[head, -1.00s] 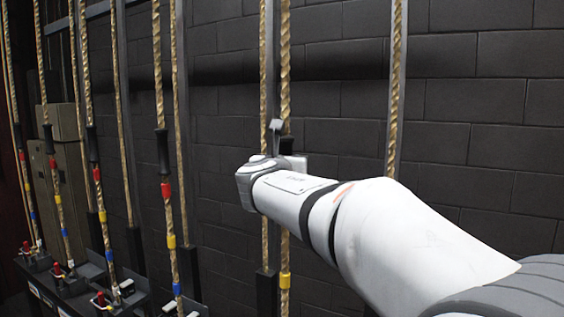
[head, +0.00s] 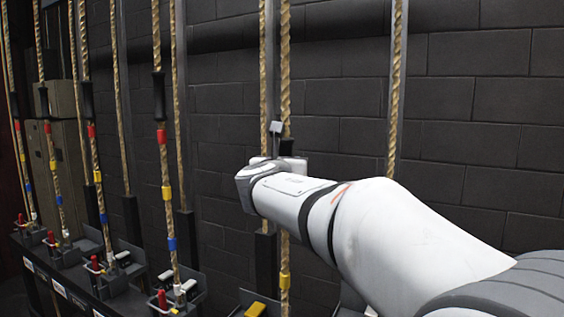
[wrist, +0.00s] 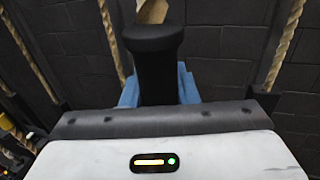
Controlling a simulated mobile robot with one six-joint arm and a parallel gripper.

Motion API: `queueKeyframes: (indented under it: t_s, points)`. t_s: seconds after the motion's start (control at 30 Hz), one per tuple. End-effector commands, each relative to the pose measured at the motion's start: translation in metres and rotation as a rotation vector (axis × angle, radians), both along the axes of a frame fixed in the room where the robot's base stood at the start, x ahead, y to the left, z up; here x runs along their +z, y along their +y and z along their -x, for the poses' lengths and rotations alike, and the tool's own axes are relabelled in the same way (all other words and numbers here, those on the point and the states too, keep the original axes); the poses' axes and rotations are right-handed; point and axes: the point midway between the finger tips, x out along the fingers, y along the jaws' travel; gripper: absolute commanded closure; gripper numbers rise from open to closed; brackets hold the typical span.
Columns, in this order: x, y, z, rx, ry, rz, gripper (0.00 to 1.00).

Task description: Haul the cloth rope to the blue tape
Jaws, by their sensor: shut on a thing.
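My gripper (head: 280,155) is shut on the black sleeve (wrist: 153,60) of a twisted tan rope (head: 285,75). In the wrist view its blue fingers (wrist: 187,85) show on both sides of the sleeve. A yellow lever (head: 254,310) and lock base show at the bottom edge. I cannot read which rope is the cloth rope.
Several similar ropes hang to the left; the nearest has red (head: 161,135), yellow and blue tape (head: 172,244) above its red-handled lock (head: 163,300). Another rope (head: 394,100) hangs to the right. A dark block wall (head: 460,120) stands close behind. A cabinet (head: 65,140) is far left.

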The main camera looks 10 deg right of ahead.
Motion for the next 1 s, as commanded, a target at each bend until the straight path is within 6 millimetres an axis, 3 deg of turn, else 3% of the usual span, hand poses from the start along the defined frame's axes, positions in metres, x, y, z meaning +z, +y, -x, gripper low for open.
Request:
queueKeyframes:
  t_s: [0.03, 0.4, 0.43, 0.6, 0.7, 1.0]
  points:
    - [-0.0067, 0.0004, -0.0002, 0.001, 0.002, -0.001, 1.0]
    - [-0.005, 0.0005, 0.0, 0.002, 0.0, -0.001, 1.0]
    - [-0.0049, 0.0006, -0.0001, 0.002, -0.001, -0.001, 0.72]
    - [-0.0046, 0.0004, 0.0, 0.001, -0.001, -0.001, 0.58]
    - [-0.0045, 0.0004, 0.0001, 0.001, -0.001, -0.001, 0.51]
    - [-0.004, 0.0027, 0.005, 0.002, -0.003, 0.0, 0.51]
